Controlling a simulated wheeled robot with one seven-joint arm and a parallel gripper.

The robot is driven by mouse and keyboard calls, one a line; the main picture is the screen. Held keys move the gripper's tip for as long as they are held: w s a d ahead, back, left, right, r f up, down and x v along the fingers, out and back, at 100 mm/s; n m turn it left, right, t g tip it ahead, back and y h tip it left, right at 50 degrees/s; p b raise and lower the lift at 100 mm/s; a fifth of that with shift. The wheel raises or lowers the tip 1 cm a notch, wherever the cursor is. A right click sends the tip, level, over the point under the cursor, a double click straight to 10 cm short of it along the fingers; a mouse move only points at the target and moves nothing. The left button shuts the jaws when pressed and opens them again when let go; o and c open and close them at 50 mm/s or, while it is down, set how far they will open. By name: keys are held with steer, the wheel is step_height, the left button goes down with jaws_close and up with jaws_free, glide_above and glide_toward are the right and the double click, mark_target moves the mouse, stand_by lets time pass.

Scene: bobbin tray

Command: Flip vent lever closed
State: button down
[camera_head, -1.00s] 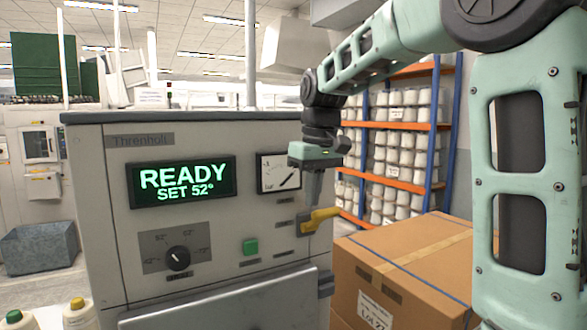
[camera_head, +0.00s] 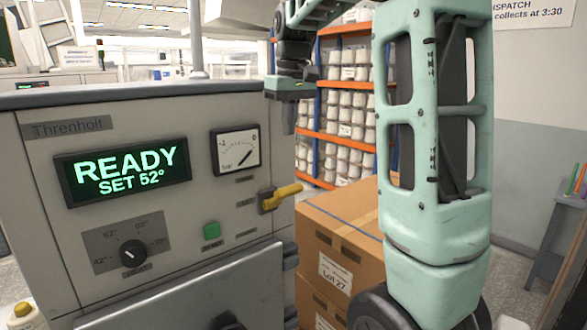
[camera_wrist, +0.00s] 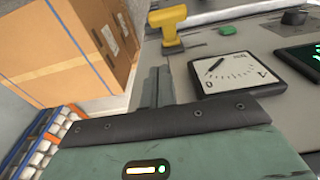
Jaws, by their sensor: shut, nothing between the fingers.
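The yellow lever (camera_head: 283,193) sits on a dark mount near the right edge of the machine's front panel. In the head view it points right and slightly up; its label is too small to read. In the wrist view the lever (camera_wrist: 168,20) shows at the top, beyond my fingertips. My gripper (camera_head: 288,130) hangs above the lever with its fingers pointing down, clear of it. The fingers (camera_wrist: 155,84) are shut with nothing between them.
The machine (camera_head: 60,235) carries a READY display (camera_head: 122,173), a dial gauge (camera_head: 236,152), a green button (camera_head: 211,231) and a black knob (camera_head: 133,254). Cardboard boxes (camera_head: 335,235) stand right of the panel. A shelf of bobbins (camera_head: 345,110) is behind.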

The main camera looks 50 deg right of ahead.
mark_target(281, 196)
steer(key=f+p, duration=0.1)
steer(key=f, duration=0.2)
steer(key=f+p, duration=0.1)
steer(key=f, duration=0.2)
steer(key=s+f+p, duration=0.1)
steer(key=f, duration=0.2)
steer(key=shift+s+a+f, duration=0.1)
steer(key=shift+a+f, duration=0.05)
steer(key=shift+f, duration=0.2)
steer(key=shift+s+f, duration=0.25)
steer(key=shift+f, duration=0.35)
steer(key=shift+f, duration=0.1)
